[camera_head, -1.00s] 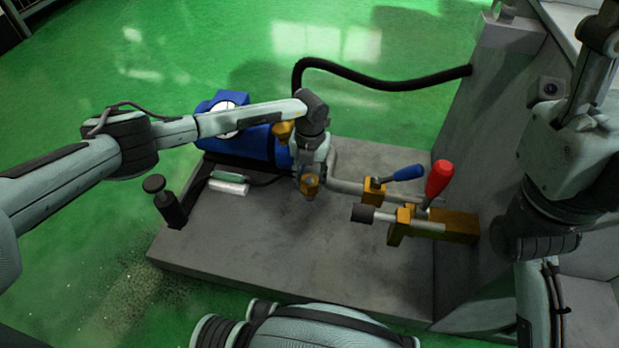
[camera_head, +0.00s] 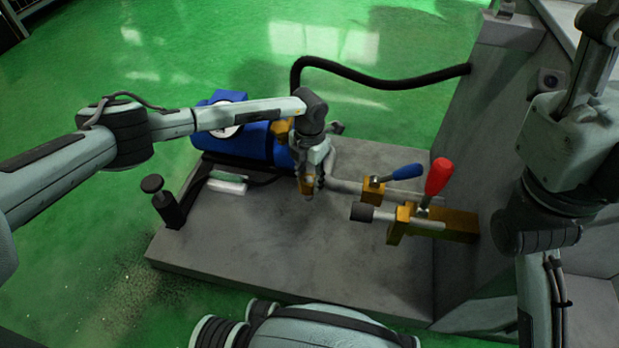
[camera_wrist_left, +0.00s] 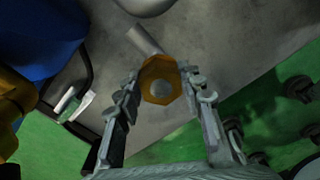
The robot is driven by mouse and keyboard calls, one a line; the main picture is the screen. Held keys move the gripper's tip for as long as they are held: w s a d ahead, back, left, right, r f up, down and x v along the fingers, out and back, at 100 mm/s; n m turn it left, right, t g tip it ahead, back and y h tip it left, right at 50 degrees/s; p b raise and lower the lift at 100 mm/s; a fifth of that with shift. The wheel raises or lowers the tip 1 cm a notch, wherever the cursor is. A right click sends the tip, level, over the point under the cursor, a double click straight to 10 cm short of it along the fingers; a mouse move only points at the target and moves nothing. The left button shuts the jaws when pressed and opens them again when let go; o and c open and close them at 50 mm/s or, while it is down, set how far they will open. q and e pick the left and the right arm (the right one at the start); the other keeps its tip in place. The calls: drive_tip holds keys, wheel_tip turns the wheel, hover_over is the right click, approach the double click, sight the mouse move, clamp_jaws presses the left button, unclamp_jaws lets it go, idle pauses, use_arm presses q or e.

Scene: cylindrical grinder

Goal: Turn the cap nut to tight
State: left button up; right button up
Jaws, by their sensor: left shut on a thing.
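The cap nut (camera_wrist_left: 160,86) is a golden hexagonal nut with a grey round centre. It sits on the end of a grey pipe (camera_wrist_left: 144,40) in the left wrist view. My left gripper (camera_wrist_left: 161,93) is shut on it, one finger on each side. In the head view the left gripper (camera_head: 309,178) points down over the base plate, and a golden bit of the nut (camera_head: 307,187) shows between its fingers. My right arm shows at the right, but its gripper is not in view.
A red-handled valve (camera_head: 438,178) and a blue-handled valve (camera_head: 406,172) stand just right of the left gripper. A blue motor (camera_head: 245,146) lies behind it. A black hose (camera_head: 385,84) runs to the grey machine wall. The front of the base plate (camera_head: 260,250) is clear.

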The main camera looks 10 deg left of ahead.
sight(309, 179)
idle(0.3)
use_arm(q)
drive_tip(key=o, duration=1.2)
drive_tip(key=shift+c, duration=0.2)
drive_tip(key=shift+r, duration=0.1)
wheel_tip(309, 179, up, 12)
